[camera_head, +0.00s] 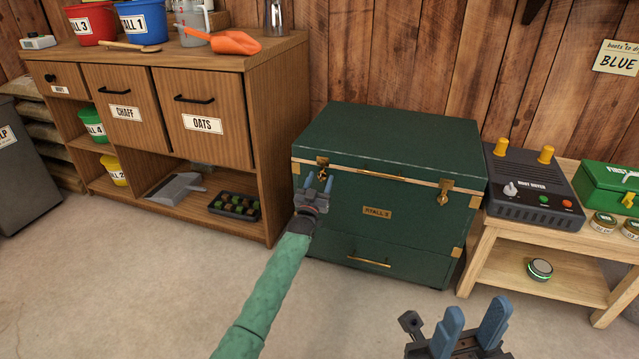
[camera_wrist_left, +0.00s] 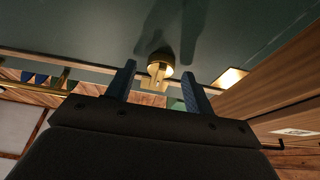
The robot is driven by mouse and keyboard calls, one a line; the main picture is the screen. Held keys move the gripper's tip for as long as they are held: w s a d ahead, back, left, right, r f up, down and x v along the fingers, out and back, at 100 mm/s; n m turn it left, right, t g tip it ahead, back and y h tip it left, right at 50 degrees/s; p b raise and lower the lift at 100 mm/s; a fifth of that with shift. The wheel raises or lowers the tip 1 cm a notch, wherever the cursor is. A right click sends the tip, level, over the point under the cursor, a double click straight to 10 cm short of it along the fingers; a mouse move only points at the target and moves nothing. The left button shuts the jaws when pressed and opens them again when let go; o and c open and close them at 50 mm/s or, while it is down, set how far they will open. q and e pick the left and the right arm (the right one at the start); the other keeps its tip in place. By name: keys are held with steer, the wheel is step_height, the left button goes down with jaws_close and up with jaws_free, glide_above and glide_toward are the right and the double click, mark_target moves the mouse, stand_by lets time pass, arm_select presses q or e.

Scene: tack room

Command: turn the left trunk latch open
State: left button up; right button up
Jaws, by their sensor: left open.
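The dark green trunk (camera_head: 395,150) stands closed against the wooden wall. Its left latch (camera_head: 321,163) is brass and sits on the front near the lid seam; in the left wrist view the latch (camera_wrist_left: 159,66) shows a round base with a smaller piece standing out. My left gripper (camera_head: 318,183) is open in front of this latch. In the left wrist view the latch appears between its two fingers, with no clear contact. The right latch (camera_head: 444,190) is brass, at the trunk's front right. My right gripper (camera_head: 478,312) is open and empty at the bottom of the head view.
A wooden cabinet (camera_head: 277,130) stands close to the trunk's left side. A low wooden table (camera_head: 525,262) with a boot dryer (camera_head: 530,190) and a green first-aid box (camera_head: 605,188) stands on the right. The concrete floor in front of the trunk is clear.

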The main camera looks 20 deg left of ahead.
arm_select(q)
steer(key=c, duration=1)
steer(key=shift+o, duration=0.2)
